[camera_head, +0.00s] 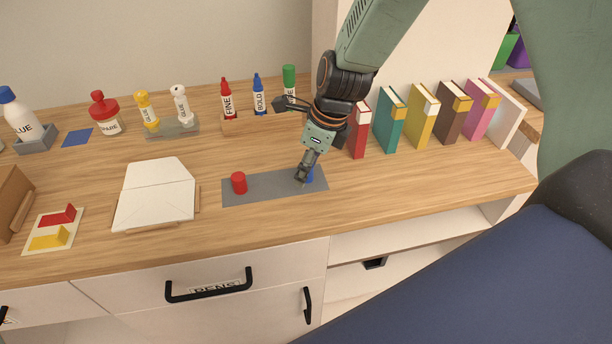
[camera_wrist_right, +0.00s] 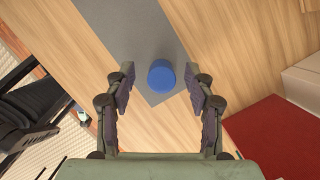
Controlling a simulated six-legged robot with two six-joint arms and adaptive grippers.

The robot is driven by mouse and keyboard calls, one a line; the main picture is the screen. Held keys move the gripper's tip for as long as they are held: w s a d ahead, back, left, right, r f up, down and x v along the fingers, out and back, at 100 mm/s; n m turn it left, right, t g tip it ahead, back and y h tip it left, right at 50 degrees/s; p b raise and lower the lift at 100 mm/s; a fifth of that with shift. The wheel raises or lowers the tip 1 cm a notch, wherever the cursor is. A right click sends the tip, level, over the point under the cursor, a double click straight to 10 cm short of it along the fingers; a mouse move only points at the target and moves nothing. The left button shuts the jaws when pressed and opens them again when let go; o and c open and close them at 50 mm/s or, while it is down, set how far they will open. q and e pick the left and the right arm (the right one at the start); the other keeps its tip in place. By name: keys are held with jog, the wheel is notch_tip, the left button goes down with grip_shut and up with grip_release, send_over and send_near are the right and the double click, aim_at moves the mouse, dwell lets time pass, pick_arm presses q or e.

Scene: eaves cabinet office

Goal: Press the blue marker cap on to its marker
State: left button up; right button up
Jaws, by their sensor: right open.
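The blue marker cap (camera_head: 310,176) stands on the right end of a grey mat (camera_head: 262,188), partly hidden by my right gripper. My right gripper (camera_head: 306,172) points down over it. In the right wrist view the cap (camera_wrist_right: 161,74) sits between the two fingertips of the open gripper (camera_wrist_right: 159,82), with a gap on each side. The blue marker (camera_head: 258,98), labelled BOLD, stands upright without a cap at the back of the desk, between the red marker (camera_head: 227,100) and the green-capped marker (camera_head: 289,80). My left gripper is not in view.
A red cap (camera_head: 239,183) stands on the mat's left part. A row of books (camera_head: 389,125) stands right of my gripper, the red book (camera_head: 358,132) closest.

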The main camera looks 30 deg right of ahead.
jog(key=shift+w+f, duration=0.1)
jog(key=shift+f, duration=0.35)
jog(key=shift+r, duration=0.1)
jog(key=shift+a, duration=0.1)
jog(key=shift+c, duration=0.6)
jog(key=c, duration=0.6)
jog(key=shift+c, duration=0.4)
jog(key=shift+c, duration=0.3)
